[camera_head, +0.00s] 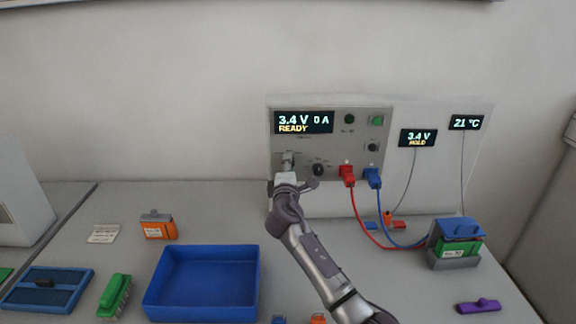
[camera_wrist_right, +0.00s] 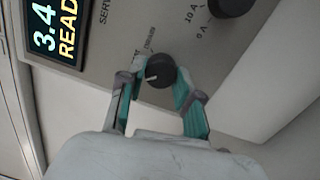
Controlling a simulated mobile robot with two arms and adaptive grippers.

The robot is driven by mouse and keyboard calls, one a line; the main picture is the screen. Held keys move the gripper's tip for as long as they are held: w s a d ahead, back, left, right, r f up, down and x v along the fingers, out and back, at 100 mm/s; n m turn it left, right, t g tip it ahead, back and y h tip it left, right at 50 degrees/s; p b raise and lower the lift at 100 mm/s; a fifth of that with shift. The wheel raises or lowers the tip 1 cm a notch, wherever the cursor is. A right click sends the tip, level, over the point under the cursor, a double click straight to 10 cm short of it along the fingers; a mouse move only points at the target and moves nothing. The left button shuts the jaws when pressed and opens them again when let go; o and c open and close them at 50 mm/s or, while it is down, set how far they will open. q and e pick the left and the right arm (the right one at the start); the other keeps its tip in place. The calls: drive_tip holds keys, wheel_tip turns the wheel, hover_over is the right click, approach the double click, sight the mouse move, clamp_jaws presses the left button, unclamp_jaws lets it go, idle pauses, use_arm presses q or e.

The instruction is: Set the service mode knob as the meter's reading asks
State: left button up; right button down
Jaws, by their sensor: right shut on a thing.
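The service mode knob (camera_wrist_right: 162,72) is dark and round, with a pale pointer mark facing left in the right wrist view. My right gripper (camera_wrist_right: 160,82) has its green-padded fingers on either side of it and is shut on it. In the head view my right gripper (camera_head: 287,162) reaches the lower left of the cycler panel (camera_head: 330,145) and hides the knob. The meter (camera_head: 418,138) reads 3.4 V with HOLD below. The cycler display (camera_head: 304,122) reads 3.4 V, 0 A, READY. The labels around the knob are only partly legible. My left gripper is out of view.
Another dark knob (camera_head: 318,169) sits just right of my gripper. Red (camera_head: 347,175) and blue (camera_head: 374,178) plugs run cables to a battery holder (camera_head: 455,262).

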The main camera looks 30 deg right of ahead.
idle(0.4)
drive_tip(key=c, duration=0.8)
unclamp_jaws()
drive_tip(key=v, duration=1.2)
drive_tip(key=shift+f, duration=0.1)
drive_tip(key=shift+d, duration=0.1)
